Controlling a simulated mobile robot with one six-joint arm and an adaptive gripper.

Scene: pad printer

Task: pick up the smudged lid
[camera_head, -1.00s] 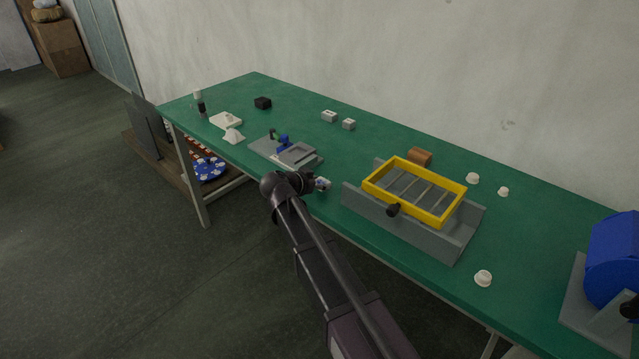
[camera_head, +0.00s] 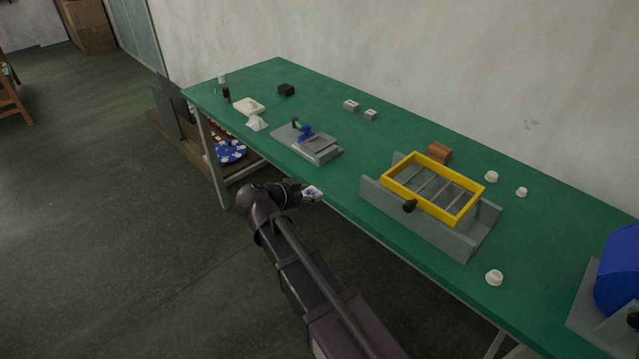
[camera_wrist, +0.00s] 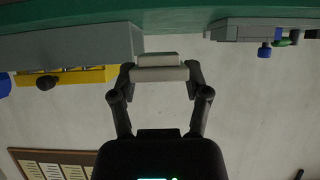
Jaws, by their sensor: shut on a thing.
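My gripper (camera_wrist: 160,74) is shut on a small white lid (camera_wrist: 157,62), which sits level between the two fingertips in the wrist view. In the head view my gripper (camera_head: 301,192) is at the table's front edge, left of the grey trough. The lid (camera_head: 314,194) shows pale with a bluish mark at its tip. Three other white lids stand apart on the right of the table: one (camera_head: 491,176), a second (camera_head: 521,192) and a third (camera_head: 494,278) near the front.
The green table (camera_head: 400,140) holds a grey trough (camera_head: 412,217) with a yellow frame (camera_head: 456,216), a grey fixture (camera_head: 322,153) with blue parts, a brown block (camera_head: 439,152) and a large blue drum (camera_head: 618,268). The floor left of my arm is clear.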

